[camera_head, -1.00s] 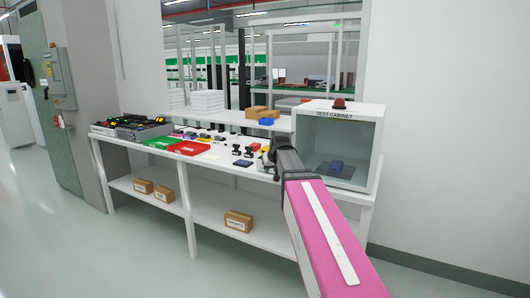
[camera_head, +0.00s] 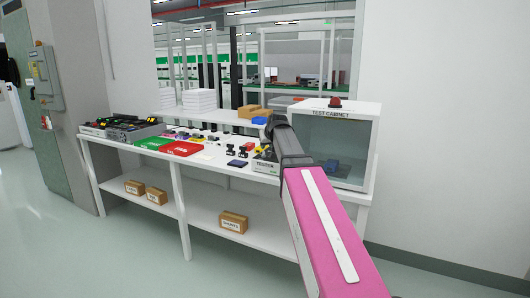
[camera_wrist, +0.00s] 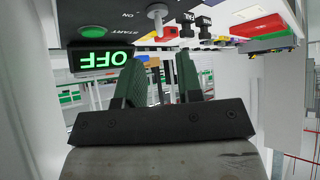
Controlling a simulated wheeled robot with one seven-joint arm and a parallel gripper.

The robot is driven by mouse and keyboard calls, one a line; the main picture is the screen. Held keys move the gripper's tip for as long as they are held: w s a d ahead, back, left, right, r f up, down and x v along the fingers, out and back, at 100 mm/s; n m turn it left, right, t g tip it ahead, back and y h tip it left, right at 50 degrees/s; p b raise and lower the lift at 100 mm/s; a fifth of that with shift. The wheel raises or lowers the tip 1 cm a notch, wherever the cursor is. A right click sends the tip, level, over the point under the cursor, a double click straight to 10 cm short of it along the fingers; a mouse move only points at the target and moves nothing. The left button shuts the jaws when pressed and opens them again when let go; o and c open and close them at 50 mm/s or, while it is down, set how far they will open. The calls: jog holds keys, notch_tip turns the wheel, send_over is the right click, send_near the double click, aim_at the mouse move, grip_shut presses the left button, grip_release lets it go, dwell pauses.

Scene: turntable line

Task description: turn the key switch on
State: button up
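The tester (camera_head: 265,167) is a pale box on the workbench, partly behind my arm. In the wrist view its face is upside down along the top: a green START button (camera_wrist: 103,31), a display (camera_wrist: 100,59) reading OFF in green, and a metal key-like stem (camera_wrist: 157,20) near the ON label, which I take as the key switch. The key's exact angle is unclear. My gripper (camera_wrist: 160,72) has two dark green fingers with a gap between them. It is open and empty, apart from the key. In the head view the gripper end (camera_head: 275,122) is above the tester.
The test cabinet (camera_head: 369,141), with a blue item (camera_head: 330,166) inside, stands right of my arm. Green (camera_head: 152,143) and red (camera_head: 183,149) trays and small parts lie left along the bench. A raised shelf (camera_head: 215,116) holds boxes behind. The floor in front is clear.

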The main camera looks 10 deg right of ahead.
aim_at(264, 151)
jog(key=x, duration=0.7)
jog(key=c, duration=0.6)
